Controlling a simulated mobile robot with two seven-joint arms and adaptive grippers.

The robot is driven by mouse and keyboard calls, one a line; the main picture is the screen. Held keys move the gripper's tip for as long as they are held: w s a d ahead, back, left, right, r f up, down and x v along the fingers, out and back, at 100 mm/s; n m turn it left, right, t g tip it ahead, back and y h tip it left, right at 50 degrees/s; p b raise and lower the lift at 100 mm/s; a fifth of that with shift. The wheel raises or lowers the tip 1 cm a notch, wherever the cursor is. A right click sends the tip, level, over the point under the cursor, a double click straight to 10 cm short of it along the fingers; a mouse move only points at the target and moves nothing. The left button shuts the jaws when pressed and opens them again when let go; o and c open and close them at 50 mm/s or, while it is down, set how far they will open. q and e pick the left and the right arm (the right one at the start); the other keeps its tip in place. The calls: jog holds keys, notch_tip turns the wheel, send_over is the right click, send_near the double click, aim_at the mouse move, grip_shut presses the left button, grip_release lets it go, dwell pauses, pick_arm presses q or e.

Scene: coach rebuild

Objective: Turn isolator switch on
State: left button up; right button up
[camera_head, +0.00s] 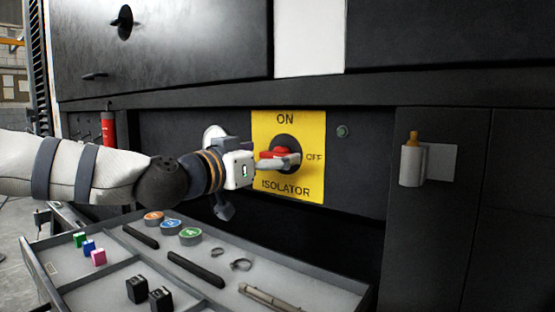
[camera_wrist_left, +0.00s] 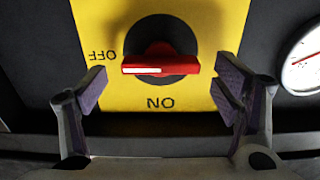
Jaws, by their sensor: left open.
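The isolator switch has a red handle (camera_head: 274,153) on a dark round base, set in a yellow plate (camera_head: 315,122) marked ON at the top, OFF at the right and ISOLATOR below. The wrist view is upside down. There the red handle (camera_wrist_left: 175,66) lies level and its white mark is at the OFF end. My left gripper (camera_head: 284,159) is open in front of the switch and partly covers it in the head view. In the wrist view my left gripper (camera_wrist_left: 162,84) has its fingers spread to either side of the handle, with gaps. My right gripper is not in view.
A white round gauge (camera_wrist_left: 303,58) is beside the plate. A grey tray (camera_head: 335,284) below holds coloured discs, small blocks, dark bars and rings. A small green fitting (camera_head: 342,131) and a holder (camera_head: 413,166) with an orange-topped item are to the right.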

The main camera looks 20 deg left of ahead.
pick_arm(q)
jog(key=shift+w+d+f, duration=0.2)
jog(key=shift+w+f, duration=0.1)
jog(key=shift+w, duration=0.3)
jog(key=shift+w+d+f, duration=0.15)
jog(key=shift+w+f, duration=0.1)
jog(key=shift+w, duration=0.3)
jog(key=shift+w+r, duration=0.1)
jog(key=shift+r, duration=0.15)
jog(key=c, duration=1.1)
jog(key=shift+c, duration=0.2)
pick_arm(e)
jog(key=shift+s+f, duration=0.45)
